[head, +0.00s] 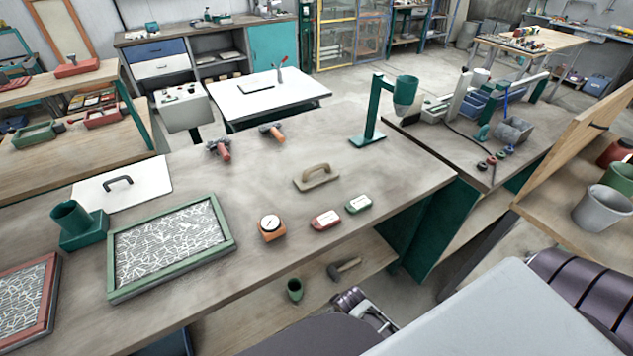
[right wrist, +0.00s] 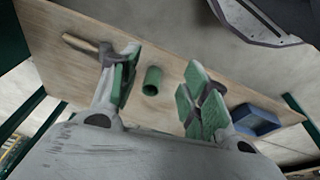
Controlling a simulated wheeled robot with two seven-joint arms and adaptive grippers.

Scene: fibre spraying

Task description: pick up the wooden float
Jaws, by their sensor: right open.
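The wooden float (head: 316,177) lies on the workbench (head: 400,170), a flat tan-brown board with an arched handle on top. It is near the middle of the head view and nothing holds it. My right gripper (right wrist: 160,72) is open and empty in the right wrist view, its green-padded fingers spread apart. A gripper seen partly at the bottom of the head view, which appears to be my right one (head: 376,318), is low in front of the bench's near edge, well below the float. The float does not show in the right wrist view. My left gripper is not seen.
On the lower shelf are a green cup (head: 295,290) and a hammer (head: 343,268).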

